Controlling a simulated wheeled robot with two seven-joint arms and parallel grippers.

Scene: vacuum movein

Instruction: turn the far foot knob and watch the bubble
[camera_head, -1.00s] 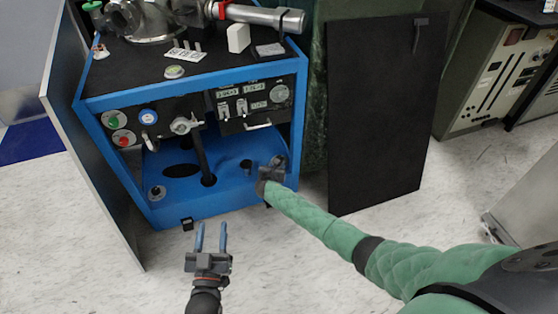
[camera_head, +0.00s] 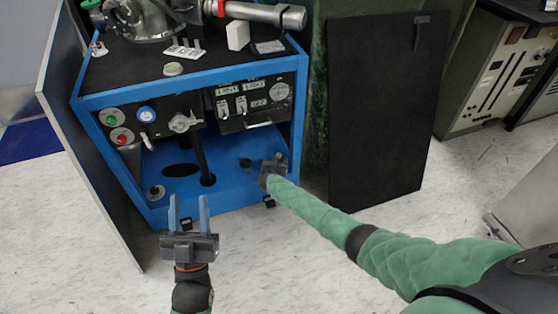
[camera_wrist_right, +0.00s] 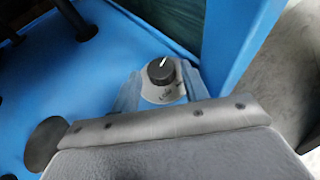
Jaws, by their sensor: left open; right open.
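A round black knob with a white line (camera_wrist_right: 161,70) sits on a light plate on the blue deck in the right wrist view. My right gripper (camera_wrist_right: 160,88) is open, with one blue finger on each side of this knob; I cannot tell whether they touch it. In the head view my right gripper (camera_head: 274,164) is at the deck's right side and hides that knob. The round bubble level (camera_head: 173,69) is on the black top near its front edge; its bubble is too small to read. My left gripper (camera_head: 188,206) is open and empty in front of the cart.
A similar knob (camera_head: 156,191) is at the deck's front left corner. A black post (camera_head: 201,155) rises from the deck. The cart's blue frame post (camera_wrist_right: 240,45) is close to my right gripper. A black panel (camera_head: 385,110) stands right of the cart.

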